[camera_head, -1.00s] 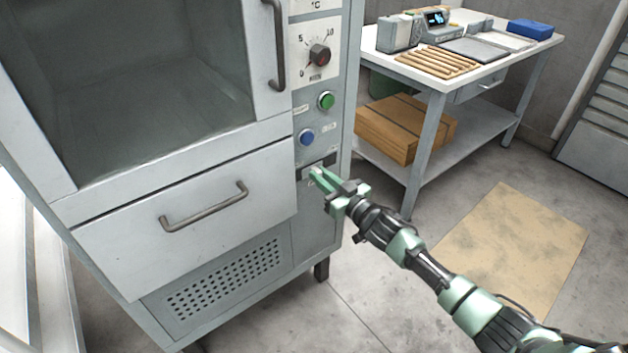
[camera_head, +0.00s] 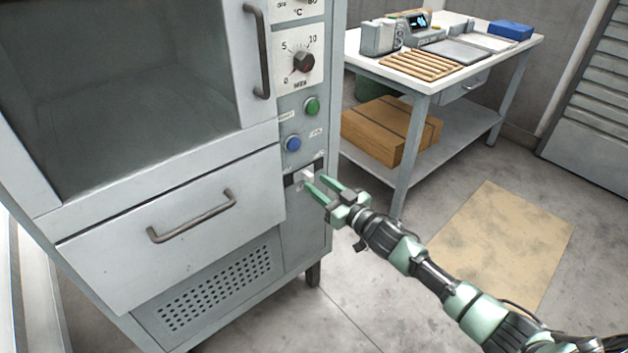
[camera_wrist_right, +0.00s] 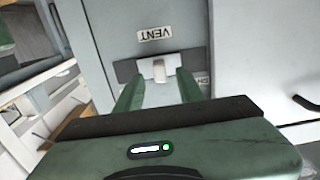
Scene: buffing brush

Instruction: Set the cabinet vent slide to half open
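The vent slide is a small white knob in a dark slot on the cabinet front, below the blue button. In the head view the knob (camera_head: 307,175) sits near the slot's middle. In the right wrist view the knob (camera_wrist_right: 158,70) also stands about midway along the slot, under an upside-down VENT label (camera_wrist_right: 155,33). My right gripper (camera_head: 318,186) is open in front of the slot. Its green fingers (camera_wrist_right: 159,85) point at the panel, one to each side of the knob, with a gap between them. I cannot tell whether either touches. My left gripper is not in view.
The cabinet has a drawer handle (camera_head: 192,217), green button (camera_head: 312,106), blue button (camera_head: 293,144) and dial (camera_head: 303,62) near the slot. A workbench (camera_head: 427,86) with wooden rods stands behind to the right. The floor around a tan mat (camera_head: 505,240) is clear.

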